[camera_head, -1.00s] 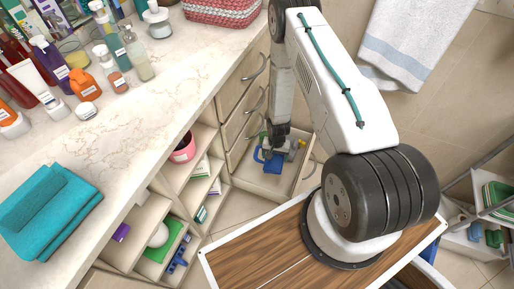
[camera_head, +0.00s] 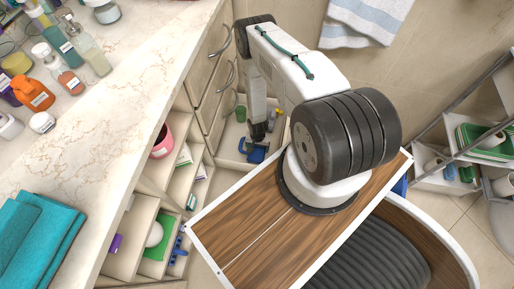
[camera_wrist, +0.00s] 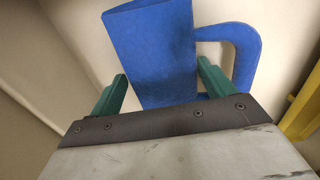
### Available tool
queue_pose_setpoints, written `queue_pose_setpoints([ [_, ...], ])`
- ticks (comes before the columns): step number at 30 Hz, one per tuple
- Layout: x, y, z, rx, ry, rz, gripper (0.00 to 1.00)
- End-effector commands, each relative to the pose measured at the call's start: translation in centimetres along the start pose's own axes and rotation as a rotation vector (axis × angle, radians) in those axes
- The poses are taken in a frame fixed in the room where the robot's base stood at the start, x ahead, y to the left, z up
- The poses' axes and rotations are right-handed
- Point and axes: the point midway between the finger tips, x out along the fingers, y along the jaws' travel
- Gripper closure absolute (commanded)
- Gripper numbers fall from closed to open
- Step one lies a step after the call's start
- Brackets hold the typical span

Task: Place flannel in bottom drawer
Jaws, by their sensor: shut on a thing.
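My gripper (camera_head: 257,139) points down into an open low drawer (camera_head: 229,151) under the counter. In the wrist view its green fingers (camera_wrist: 163,70) are on either side of a blue thing (camera_wrist: 150,45) with a curved loop like a handle, and shut on it. The blue thing also shows at the drawer in the head view (camera_head: 256,154). Folded teal cloths (camera_head: 40,240) lie on the counter at the lower left.
A green cup (camera_head: 240,113) and yellow items (camera_head: 275,114) are in the drawer's back part. Shut drawers (camera_head: 212,78) are above it. Open shelves with a pink pot (camera_head: 162,142) are to the left. Bottles crowd the counter (camera_head: 125,110). A rack (camera_head: 470,150) is at right.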

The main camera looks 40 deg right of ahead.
Motion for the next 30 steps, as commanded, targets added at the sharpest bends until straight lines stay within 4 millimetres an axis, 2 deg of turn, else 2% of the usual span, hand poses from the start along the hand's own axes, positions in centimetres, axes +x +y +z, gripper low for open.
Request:
queue_pose_setpoints([
  [3, 0.7, -0.1, 0.0, -0.001, 0.000, 0.000, 0.45],
  [13, 0.9, -0.2, 0.1, -0.003, 0.000, 0.000, 0.45],
  [14, 0.9, -0.2, 0.1, -0.003, 0.000, 0.000, 0.13],
  [15, 0.9, -0.2, 0.1, -0.003, 0.000, 0.000, 0.02],
  [16, 0.9, -0.2, 0.1, -0.003, 0.000, 0.000, 0.00],
  [24, 0.5, -0.2, 0.1, -0.003, 0.000, 0.000, 0.00],
  [26, -0.1, -0.2, 0.0, -0.003, 0.001, 0.000, 0.00],
  [30, -2.5, -0.2, 0.0, -0.003, 0.001, 0.000, 0.00],
])
